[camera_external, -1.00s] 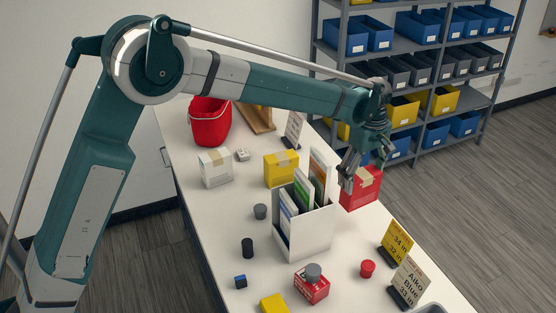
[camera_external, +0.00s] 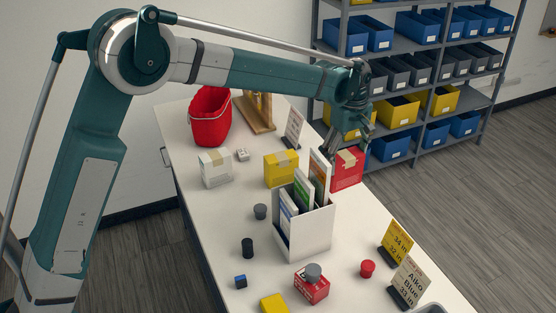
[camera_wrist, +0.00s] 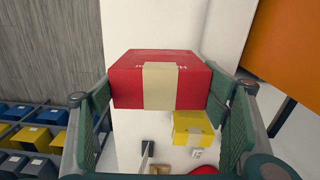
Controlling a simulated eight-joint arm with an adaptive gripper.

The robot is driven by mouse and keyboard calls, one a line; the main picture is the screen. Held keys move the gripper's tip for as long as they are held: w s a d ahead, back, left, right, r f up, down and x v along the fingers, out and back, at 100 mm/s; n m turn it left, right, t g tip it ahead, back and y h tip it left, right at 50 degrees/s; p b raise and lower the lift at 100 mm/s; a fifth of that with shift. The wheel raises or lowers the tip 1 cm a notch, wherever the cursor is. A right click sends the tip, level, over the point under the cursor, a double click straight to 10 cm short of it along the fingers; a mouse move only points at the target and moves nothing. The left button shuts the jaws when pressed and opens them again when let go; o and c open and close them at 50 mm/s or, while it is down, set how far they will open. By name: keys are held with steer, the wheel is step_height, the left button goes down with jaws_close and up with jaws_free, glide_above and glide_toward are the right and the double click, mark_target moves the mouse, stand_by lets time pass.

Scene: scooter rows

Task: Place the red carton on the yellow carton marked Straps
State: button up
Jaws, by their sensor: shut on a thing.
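The red carton (camera_external: 347,169) with a beige tape strip is held in the air by my gripper (camera_external: 352,142), right of the file box in the external view. In the wrist view the red carton (camera_wrist: 160,82) sits between the two green fingers of my gripper (camera_wrist: 160,105), which are shut on it. A yellow carton (camera_external: 281,168) stands on the table behind the file box, left of the red carton, with its top clear. It also shows in the wrist view (camera_wrist: 193,130), below the red carton. I cannot read its marking.
A white file box (camera_external: 305,233) with upright folders stands between the red carton and the table's front. A white carton (camera_external: 215,167), a red bucket (camera_external: 210,118) and a sign (camera_external: 293,128) stand around the yellow carton.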

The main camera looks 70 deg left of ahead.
steer(key=s+a+r, duration=0.3)
steer(key=s+a, duration=0.1)
steer(key=a, duration=0.3)
steer(key=s+a+r, duration=0.3)
steer(key=s+a, duration=0.1)
steer(key=a, duration=0.4)
steer(key=s+a+r, duration=0.3)
steer(key=s+a, duration=0.1)
steer(key=a, duration=0.3)
steer(key=shift+a+r+m, duration=0.3)
steer(key=shift+a+m, duration=0.1)
steer(key=shift+f, duration=0.1)
step_height(320, 180, down, 6)
steer(key=shift+p, duration=0.3)
steer(key=shift+w, duration=0.1)
steer(key=shift+f, duration=1.9)
steer(key=shift+f, duration=0.2)
steer(key=o, duration=1.1)
steer(key=shift+r, duration=0.15)
